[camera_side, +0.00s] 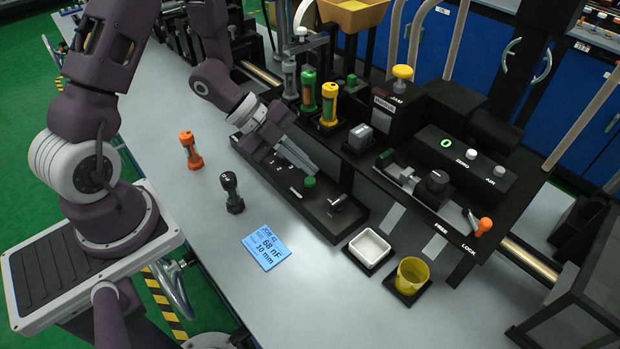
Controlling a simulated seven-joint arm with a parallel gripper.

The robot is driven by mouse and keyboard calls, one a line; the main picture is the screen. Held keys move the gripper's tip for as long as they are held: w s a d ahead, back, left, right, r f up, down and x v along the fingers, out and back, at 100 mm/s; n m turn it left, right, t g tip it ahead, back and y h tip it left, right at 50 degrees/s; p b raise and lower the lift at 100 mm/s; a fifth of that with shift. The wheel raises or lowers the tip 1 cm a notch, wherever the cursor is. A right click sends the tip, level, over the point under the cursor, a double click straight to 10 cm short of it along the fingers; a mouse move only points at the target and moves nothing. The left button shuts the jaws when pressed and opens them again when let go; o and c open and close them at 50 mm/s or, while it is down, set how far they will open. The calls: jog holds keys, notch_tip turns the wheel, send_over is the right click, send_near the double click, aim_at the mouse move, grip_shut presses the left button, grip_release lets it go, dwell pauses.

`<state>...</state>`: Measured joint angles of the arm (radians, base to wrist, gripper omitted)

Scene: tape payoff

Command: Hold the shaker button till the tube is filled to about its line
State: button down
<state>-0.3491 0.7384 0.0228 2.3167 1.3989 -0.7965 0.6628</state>
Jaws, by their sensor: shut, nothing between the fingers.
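My gripper (313,168) is shut and empty, its fingers over a low black panel. A green round button (309,182) stands on that panel just below and beside the fingertips; I cannot tell whether they touch it. No label marks it as the shaker button. A green-capped tube (308,90) and a yellow-capped tube (329,104) stand upright in the rack behind.
A white tray (369,248), a yellow cup (411,276) and a blue job card (264,243) lie in front. The front table is otherwise clear.

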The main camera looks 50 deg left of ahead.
jog(key=shift+f, duration=0.1)
dwell(0.7)
jog(key=shift+f, duration=0.3)
jog(key=shift+f, duration=0.45)
dwell(6.5)
